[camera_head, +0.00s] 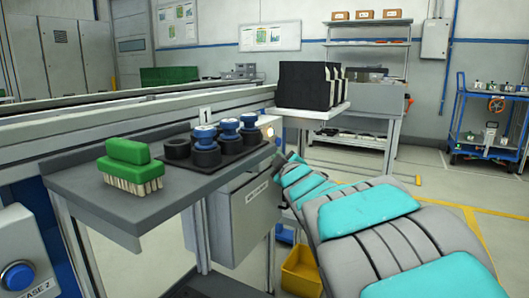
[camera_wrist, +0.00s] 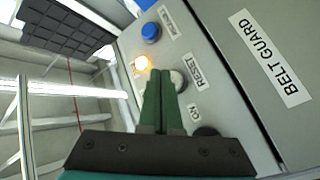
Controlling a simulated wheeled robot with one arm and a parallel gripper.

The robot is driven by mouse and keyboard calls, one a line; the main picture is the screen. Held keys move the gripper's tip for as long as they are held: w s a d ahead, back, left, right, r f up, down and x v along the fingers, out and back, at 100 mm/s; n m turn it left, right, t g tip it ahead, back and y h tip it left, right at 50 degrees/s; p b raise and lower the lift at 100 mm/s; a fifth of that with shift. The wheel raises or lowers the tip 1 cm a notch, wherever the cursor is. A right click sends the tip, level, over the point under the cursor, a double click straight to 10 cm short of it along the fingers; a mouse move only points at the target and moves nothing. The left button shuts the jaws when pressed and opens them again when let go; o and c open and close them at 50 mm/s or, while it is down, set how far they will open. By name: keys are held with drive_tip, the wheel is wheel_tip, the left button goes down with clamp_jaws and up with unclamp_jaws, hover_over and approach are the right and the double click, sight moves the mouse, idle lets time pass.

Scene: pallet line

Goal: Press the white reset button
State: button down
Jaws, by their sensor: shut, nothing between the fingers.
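The white reset button (camera_wrist: 178,80) shows in the wrist view on a grey panel (camera_wrist: 185,50), beside a label that reads RESET. My gripper (camera_wrist: 160,76) is shut and empty, its two green fingers together in front of the panel. The fingertips overlap the left side of the white button in the picture and partly hide it. I cannot tell whether they touch it. In the head view the white button is not visible, and my arm reaches to the panel area behind the shelf.
A blue button (camera_wrist: 151,32), a lit lamp (camera_wrist: 140,63) and a black knob (camera_wrist: 206,132) sit near the white button. A BELT GUARD label (camera_wrist: 270,58) is to the right. A grey shelf (camera_head: 120,205) holds a green brush (camera_head: 130,165) and black-and-blue parts (camera_head: 205,140).

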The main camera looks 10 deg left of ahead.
drive_tip(key=shift+w+a, duration=0.15)
drive_tip(key=shift+a, duration=0.2)
drive_tip(key=shift+w+a+b, duration=0.15)
drive_tip(key=shift+a+b, duration=0.3)
idle(0.8)
drive_tip(key=shift+d+r, duration=0.1)
drive_tip(key=shift+d, duration=0.05)
idle(0.4)
drive_tip(key=shift+s+d+p, duration=0.35)
drive_tip(key=shift+d+p, duration=0.1)
drive_tip(key=shift+d, duration=0.2)
